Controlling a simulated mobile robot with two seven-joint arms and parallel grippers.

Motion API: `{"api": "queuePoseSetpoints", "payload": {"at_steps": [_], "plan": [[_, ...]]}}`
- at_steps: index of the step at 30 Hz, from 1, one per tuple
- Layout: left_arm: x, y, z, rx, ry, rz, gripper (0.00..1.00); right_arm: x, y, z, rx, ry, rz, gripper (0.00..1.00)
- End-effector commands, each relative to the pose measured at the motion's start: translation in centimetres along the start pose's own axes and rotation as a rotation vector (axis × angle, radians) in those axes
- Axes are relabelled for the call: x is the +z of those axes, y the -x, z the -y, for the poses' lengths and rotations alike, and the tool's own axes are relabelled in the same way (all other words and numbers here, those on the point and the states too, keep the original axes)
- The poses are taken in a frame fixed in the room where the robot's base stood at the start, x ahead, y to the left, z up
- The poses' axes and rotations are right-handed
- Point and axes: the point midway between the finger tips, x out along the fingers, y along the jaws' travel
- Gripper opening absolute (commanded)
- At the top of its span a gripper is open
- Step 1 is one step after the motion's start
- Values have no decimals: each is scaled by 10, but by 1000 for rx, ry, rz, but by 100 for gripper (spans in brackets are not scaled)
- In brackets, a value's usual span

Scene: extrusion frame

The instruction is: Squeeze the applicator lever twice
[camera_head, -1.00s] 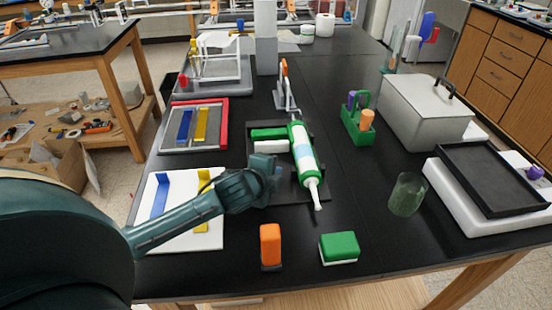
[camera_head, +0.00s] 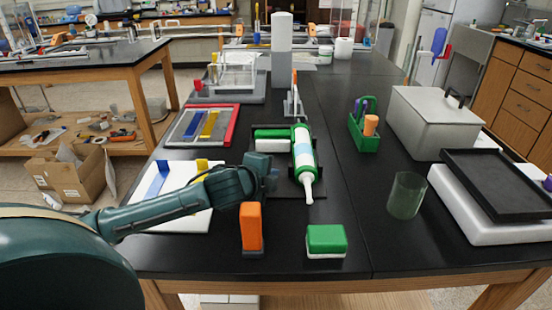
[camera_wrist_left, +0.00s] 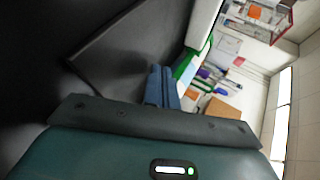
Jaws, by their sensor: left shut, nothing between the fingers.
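The applicator (camera_head: 304,156) is a green and white tube with a pale blue label. It lies in a dark tray (camera_head: 317,187) on the black table, its white nozzle toward me. A grey upright piece with an orange tip (camera_head: 294,98) stands just behind it; I cannot tell whether this is its lever. My left gripper (camera_head: 272,178) is shut and empty, just left of the nozzle end and low over the tray. In the left wrist view its blue fingers (camera_wrist_left: 161,87) are together, close to a green and white object (camera_wrist_left: 198,48). My right gripper is not in view.
An orange block (camera_head: 251,228) and a green and white block (camera_head: 326,240) stand near the front edge. A clear cup (camera_head: 406,195), a green caddy (camera_head: 364,133) and a grey box (camera_head: 433,118) are to the right. A white board (camera_head: 183,215) lies under my left arm.

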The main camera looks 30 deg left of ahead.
Motion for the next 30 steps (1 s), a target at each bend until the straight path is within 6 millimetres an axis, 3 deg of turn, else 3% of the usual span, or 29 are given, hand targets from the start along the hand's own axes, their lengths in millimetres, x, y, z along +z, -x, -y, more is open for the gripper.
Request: {"api": "queuePoseSetpoints", "payload": {"at_steps": [22,30], "plan": [[8,-2,1,-5,-6,8,0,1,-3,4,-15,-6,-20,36],[20,-23,12,-6,-5,9,0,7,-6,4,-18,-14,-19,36]]}}
